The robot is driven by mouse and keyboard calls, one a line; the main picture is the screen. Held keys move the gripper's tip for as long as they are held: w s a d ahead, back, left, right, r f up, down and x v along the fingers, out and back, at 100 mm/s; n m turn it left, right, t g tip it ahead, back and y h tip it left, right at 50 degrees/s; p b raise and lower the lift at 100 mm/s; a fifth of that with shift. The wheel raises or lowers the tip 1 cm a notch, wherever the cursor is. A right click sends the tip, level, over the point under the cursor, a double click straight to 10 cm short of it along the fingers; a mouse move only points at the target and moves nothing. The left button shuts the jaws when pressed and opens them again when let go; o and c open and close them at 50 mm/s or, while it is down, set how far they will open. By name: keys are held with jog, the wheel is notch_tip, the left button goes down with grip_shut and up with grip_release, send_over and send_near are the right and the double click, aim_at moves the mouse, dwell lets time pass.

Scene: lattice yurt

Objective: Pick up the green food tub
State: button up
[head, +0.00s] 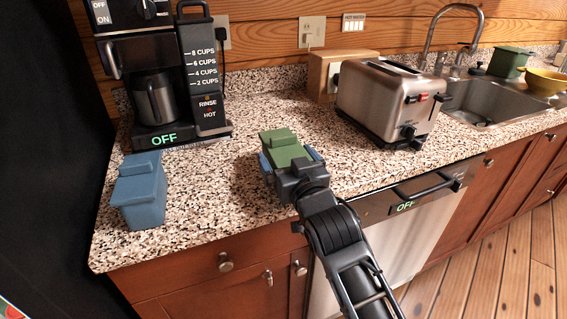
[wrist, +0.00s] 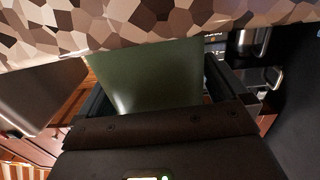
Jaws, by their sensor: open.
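A green food tub (head: 284,148) with a stepped lid stands on the speckled counter, in front of the coffee maker and left of the toaster. My gripper (head: 289,162) reaches it from the front, with a bluish finger on each side. In the wrist view the tub's green side (wrist: 145,75) fills the gap between the two dark fingers. The jaws are open around the tub; whether either finger touches it I cannot tell. My gripper hides the tub's lower front. A second, darker green tub (head: 509,62) stands far right behind the sink.
A blue tub (head: 140,190) stands at the counter's left end. The coffee maker (head: 155,95) is behind, the steel toaster (head: 385,100) to the right. The sink (head: 490,103) and a yellow bowl (head: 547,80) lie farther right. Counter between the blue and green tubs is clear.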

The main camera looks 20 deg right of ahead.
jog(key=shift+c, duration=0.2)
jog(key=c, duration=1)
jog(key=shift+c, duration=0.5)
jog(key=shift+r, duration=0.1)
